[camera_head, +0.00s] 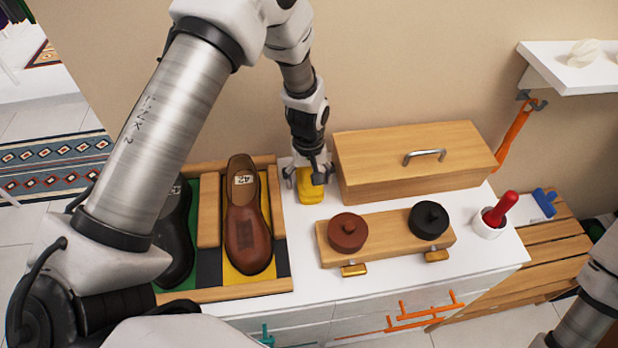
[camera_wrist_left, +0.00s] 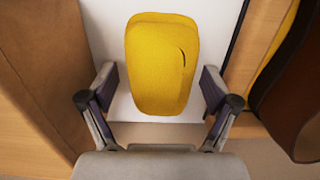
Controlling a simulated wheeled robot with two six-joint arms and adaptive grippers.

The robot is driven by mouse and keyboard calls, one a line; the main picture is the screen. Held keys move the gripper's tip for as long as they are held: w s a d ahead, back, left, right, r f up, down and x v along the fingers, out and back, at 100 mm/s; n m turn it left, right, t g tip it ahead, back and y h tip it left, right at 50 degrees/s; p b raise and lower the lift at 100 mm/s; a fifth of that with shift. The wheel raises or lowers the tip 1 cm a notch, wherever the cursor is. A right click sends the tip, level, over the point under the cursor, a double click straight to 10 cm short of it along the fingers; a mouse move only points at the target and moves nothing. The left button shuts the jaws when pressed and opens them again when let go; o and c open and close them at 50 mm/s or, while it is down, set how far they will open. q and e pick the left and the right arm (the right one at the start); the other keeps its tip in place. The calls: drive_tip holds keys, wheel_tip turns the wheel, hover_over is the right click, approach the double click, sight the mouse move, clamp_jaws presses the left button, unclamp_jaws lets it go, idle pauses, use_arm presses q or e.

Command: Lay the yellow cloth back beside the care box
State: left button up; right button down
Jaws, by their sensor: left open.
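The yellow cloth (camera_head: 311,187) lies as a folded, rounded pad on the white top, just left of the wooden care box (camera_head: 410,165) with its metal handle. My left gripper (camera_head: 309,179) is above the cloth, pointing down. In the left wrist view the cloth (camera_wrist_left: 161,62) lies between the two open fingers (camera_wrist_left: 158,108), with a gap on each side. The care box's side seems to show at the left edge of that view (camera_wrist_left: 45,70). My right gripper is out of view; only part of my right arm shows at the lower right.
A shoe tray (camera_head: 215,294) with a brown shoe (camera_head: 246,225) and a black shoe (camera_head: 174,240) is left of the cloth. In front of the box is a wooden stand (camera_head: 385,247) with two round tins. A white cup (camera_head: 487,226) holds a red-handled tool.

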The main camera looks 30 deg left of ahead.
use_arm(q)
wheel_tip(320, 180, up, 12)
drive_tip(key=b, duration=0.2)
drive_tip(key=shift+w+a, duration=0.2)
drive_tip(key=shift+w, duration=0.1)
